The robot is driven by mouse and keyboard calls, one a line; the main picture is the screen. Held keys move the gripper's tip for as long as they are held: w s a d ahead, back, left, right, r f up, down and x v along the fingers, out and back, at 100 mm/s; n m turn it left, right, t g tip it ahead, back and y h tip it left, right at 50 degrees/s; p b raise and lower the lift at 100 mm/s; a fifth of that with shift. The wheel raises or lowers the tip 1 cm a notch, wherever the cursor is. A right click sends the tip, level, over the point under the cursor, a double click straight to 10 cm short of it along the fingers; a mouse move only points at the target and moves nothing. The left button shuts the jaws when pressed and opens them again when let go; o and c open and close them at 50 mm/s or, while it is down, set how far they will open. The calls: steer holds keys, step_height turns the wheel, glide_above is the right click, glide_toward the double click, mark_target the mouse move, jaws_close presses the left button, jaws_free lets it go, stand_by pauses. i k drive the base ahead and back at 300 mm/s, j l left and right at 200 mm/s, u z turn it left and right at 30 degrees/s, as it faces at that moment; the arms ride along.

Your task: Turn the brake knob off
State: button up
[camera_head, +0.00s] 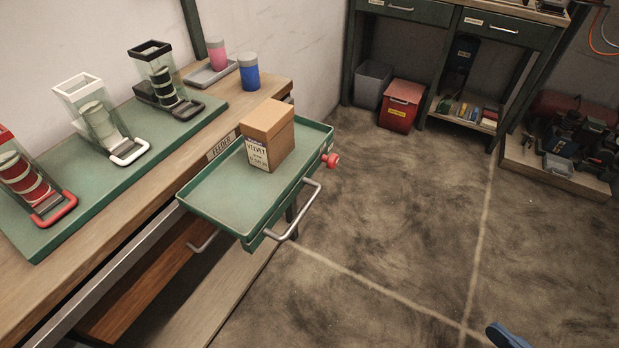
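A small red knob (332,159) sticks out from the far right side of the green tray (212,196), near its corner. It is the only knob I can make out, and its markings and setting are too small to read. The tray projects from the wooden bench (150,205) and has a metal handle (299,212) on its near right side. A brown box (267,133) with a label reading VELVET stands on the tray.
A pink cup (218,56) and a blue cup (249,72) stand behind. A red bin (400,105) is at the back. The floor right of the tray is clear. A blue piece (506,337) shows at the bottom edge.

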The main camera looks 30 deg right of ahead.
mark_target(331, 161)
steer(key=i+l+z, duration=0.15)
steer(key=l, duration=1.1)
steer(key=k+l, duration=0.05)
